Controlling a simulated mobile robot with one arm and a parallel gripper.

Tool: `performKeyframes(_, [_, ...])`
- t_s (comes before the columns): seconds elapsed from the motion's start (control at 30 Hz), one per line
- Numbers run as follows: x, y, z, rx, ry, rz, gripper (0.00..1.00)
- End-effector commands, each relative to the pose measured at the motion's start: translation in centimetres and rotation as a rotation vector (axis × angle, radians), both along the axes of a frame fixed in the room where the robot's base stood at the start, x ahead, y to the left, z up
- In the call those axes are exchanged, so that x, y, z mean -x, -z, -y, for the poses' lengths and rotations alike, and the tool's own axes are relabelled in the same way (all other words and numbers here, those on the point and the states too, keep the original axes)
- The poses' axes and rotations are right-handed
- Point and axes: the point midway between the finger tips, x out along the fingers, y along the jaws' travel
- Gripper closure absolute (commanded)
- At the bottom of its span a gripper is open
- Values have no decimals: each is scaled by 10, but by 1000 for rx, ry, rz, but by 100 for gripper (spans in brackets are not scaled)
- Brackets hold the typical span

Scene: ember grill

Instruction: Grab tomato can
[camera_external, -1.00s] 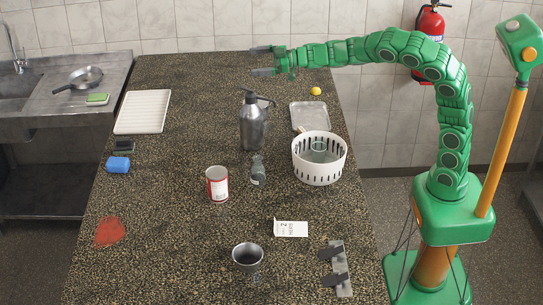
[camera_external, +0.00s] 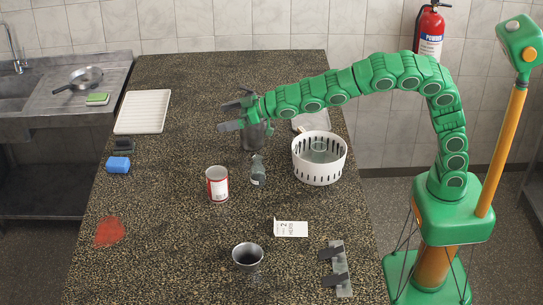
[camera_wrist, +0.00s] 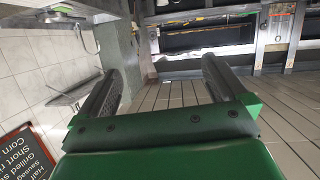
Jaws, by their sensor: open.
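The tomato can (camera_external: 217,185) stands upright on the dark speckled counter (camera_external: 170,235), with a red and white label and a pale lid, left of the middle in the external view. My gripper (camera_external: 225,115) is open and empty, above the counter and farther back than the can, in front of the upper part of the metal bottle (camera_external: 253,138). The bottle is partly hidden by my gripper. In the wrist view my open jaws (camera_wrist: 160,85) face shelving and a tiled floor; the can is not in that view.
Right of the can are a small dark bottle (camera_external: 258,170) and a white slotted basket (camera_external: 319,160). A metal cup (camera_external: 247,257), a label card (camera_external: 291,228) and a dark-tabbed bracket (camera_external: 338,268) lie nearer the front. A blue block (camera_external: 118,165) is to the left.

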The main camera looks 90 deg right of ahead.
Motion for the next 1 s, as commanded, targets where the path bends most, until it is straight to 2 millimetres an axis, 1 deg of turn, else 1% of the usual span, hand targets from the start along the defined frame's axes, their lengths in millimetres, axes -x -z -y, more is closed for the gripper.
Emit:
performKeyframes(0.03, [0, 4, -10, -10, -4, -13, 0])
performKeyframes(0.1, [0, 9, -20, -20, -7, -27, 0])
performKeyframes(0.4, [2, 28, -56, -59, -22, -85, 0])
performKeyframes(0.57, [1, 56, -53, -57, -19, -84, 0])
performKeyframes(0.6, [1, 65, -53, -55, -18, -86, 0])
performKeyframes(0.8, [2, 106, -52, -55, -17, -86, 0])
performKeyframes(0.9, [1, 121, -53, -55, -20, -83, 0])
performKeyframes(1.0, [1, 131, -53, -55, -20, -81, 0])
